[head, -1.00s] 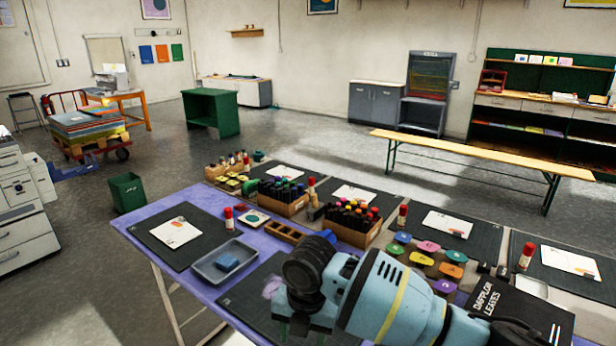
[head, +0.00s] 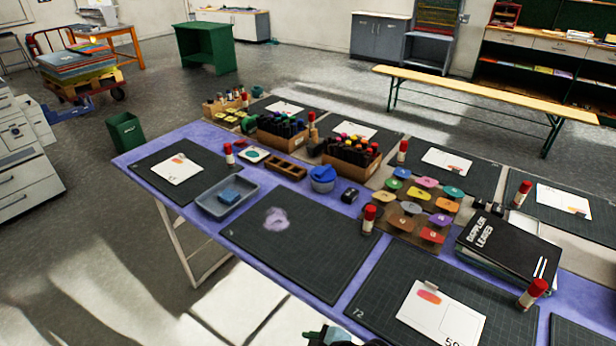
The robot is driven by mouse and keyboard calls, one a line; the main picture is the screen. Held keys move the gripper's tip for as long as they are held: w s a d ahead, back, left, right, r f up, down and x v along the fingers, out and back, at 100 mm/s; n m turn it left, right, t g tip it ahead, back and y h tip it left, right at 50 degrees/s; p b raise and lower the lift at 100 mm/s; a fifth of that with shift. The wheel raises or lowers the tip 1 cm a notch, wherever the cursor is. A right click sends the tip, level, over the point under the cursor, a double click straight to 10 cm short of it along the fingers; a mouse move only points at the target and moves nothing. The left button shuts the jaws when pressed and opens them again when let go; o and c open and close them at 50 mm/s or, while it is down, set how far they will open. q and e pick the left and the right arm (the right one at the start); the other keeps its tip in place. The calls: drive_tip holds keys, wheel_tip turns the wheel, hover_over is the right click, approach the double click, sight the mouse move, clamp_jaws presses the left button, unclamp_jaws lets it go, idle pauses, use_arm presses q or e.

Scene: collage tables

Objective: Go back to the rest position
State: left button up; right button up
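Only a small teal and black piece of mine (head: 330,338) shows at the bottom edge of the head view, below the purple table (head: 170,141). It seems to belong to my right arm. Its fingertips do not show, so I cannot tell whether that gripper is open or shut. My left gripper is out of view. Nothing held can be seen. The dark cutting mat (head: 310,262) in front of me has a pale lilac smudge (head: 276,218) and a red-capped glue stick (head: 369,218) at its right edge.
The table carries a grey tray (head: 214,206) with a blue sponge (head: 229,196), a blue-lidded pot (head: 322,178), marker crates (head: 350,168), coloured stampers (head: 428,208) and a black book (head: 507,243). A bench (head: 480,92) stands behind.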

drive_tip(key=s+d+f+m+t+h, duration=0.2)
drive_tip(key=s+d+f+m, duration=0.1)
drive_tip(key=s+d+m, duration=0.3)
drive_tip(key=s+d+f+m+t+h, duration=0.2)
drive_tip(key=s+d+m, duration=0.4)
drive_tip(key=s+d, duration=0.5)
drive_tip(key=d+f+h, duration=0.1)
drive_tip(key=d, duration=0.3)
drive_tip(key=shift+s, duration=0.3)
